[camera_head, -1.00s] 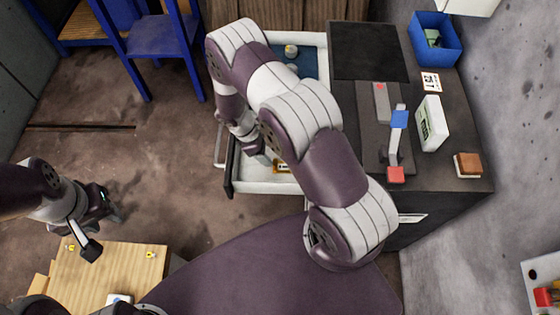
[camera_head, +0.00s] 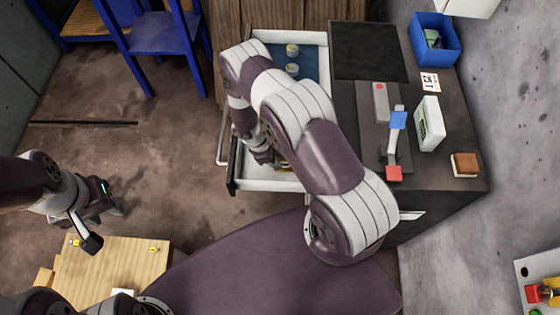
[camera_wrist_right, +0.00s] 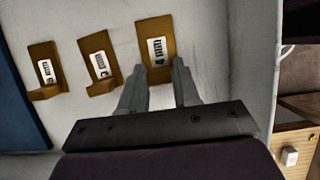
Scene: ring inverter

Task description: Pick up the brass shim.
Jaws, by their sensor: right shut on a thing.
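In the right wrist view, three brass pieces with white printed labels sit in the white drawer (camera_wrist_right: 215,75): a left one (camera_wrist_right: 33,52), a middle one (camera_wrist_right: 86,48) and a right one (camera_wrist_right: 143,38). My right gripper (camera_wrist_right: 158,80) is shut on the right brass shim, with one finger at each side of it. The fingers hide its lower end, and I cannot tell whether it is clear of the drawer floor. In the head view my right arm hides most of that shim. My left gripper (camera_head: 98,225) is above the wooden board at lower left, its jaw opening unclear.
The open drawer (camera_head: 268,185) has a blue-lined part (camera_head: 308,62) with small round items. The dark cabinet top beside it holds a lever device (camera_head: 393,140), a white box (camera_head: 430,123), a blue bin (camera_head: 435,38) and a brown block (camera_head: 465,163). A wooden board (camera_head: 110,275) is at lower left.

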